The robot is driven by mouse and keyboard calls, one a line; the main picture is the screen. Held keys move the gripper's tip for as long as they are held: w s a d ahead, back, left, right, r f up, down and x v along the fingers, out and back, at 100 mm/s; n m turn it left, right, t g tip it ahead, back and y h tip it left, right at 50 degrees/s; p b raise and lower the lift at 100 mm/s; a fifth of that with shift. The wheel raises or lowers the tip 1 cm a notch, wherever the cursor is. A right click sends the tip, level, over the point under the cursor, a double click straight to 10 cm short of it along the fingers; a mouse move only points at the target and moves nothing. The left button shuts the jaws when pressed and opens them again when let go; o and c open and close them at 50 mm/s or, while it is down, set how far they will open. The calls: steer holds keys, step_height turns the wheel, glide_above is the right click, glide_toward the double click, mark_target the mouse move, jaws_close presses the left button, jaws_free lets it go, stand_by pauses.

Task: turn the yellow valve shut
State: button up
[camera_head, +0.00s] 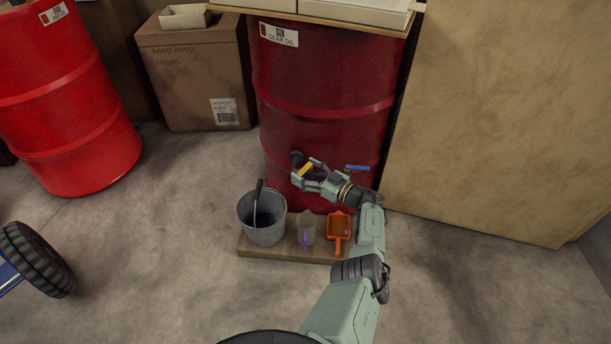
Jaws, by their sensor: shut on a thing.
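The yellow valve (306,169) is a small yellow handle low on the front of the dark red drum (325,110) labelled "SIX GEAR OIL". A dark tap body (296,158) shows just left of it. My gripper (306,173) reaches in from the lower right, and its fingers are shut on the yellow handle. The fingers partly hide the handle, so its exact angle is hard to tell. A blue handle (357,168) sits on the same drum to the right, just above my wrist and apart from the fingers.
A wooden board (270,252) below holds a grey bucket (263,228), a clear jug with a purple handle (306,231) and an orange scoop-like vessel (339,227). A cardboard box (196,80) and another red drum (70,110) stand left. A plywood panel (490,120) closes the right.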

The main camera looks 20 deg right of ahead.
steer(key=shift+s+a+f, duration=0.1)
steer(key=shift+a+f, duration=0.05)
steer(key=shift+a, duration=0.1)
steer(key=o, duration=1.4)
steer(key=shift+o, duration=1.1)
steer(key=shift+d, duration=0.1)
steer(key=v, duration=1.2)
steer(key=shift+c, duration=0.4)
